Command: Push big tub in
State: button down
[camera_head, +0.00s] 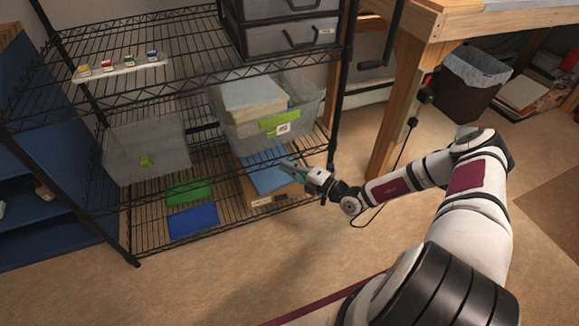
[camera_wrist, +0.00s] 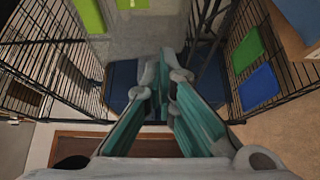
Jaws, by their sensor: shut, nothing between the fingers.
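A large translucent tub (camera_head: 243,131) with a green label and boxes inside sits on the shelf rack at right in the head view. A second translucent tub (camera_head: 140,150) with a small green mark stands to its left; its contents are hard to see. My gripper (camera_head: 288,165) is in front of and below the large tub's front, fingers pointing left toward the rack. Its fingers are together and empty. In the wrist view the closed fingertips (camera_wrist: 163,66) point at a grey translucent surface; contact cannot be told.
The wire shelf rack (camera_head: 110,205) has dark posts and wire edges near my gripper. Green (camera_head: 189,191) and blue (camera_head: 193,222) sheets lie on its bottom level, with dark drawers (camera_head: 290,35) above. A wooden bench (camera_head: 400,75) stands at right. The floor in front is clear.

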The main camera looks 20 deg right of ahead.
aim_at(269, 141)
jog(key=shift+w+a+b, duration=0.5)
jog(key=shift+w+b, duration=0.1)
jog(key=shift+w, duration=1)
jog(key=shift+w+a+b, duration=0.5)
jog(key=shift+w+b, duration=0.05)
jog(key=shift+w, duration=1.05)
jog(key=shift+w+a+b, duration=0.5)
jog(key=shift+w+b, duration=0.1)
jog(key=shift+w, duration=1)
jog(key=shift+w+d+b, duration=0.2)
jog(key=shift+w+b, duration=0.2)
jog(key=shift+w, duration=0.55)
jog(key=shift+w+d+b, duration=0.2)
jog(key=shift+w+b, duration=0.2)
jog(key=shift+w, duration=0.5)
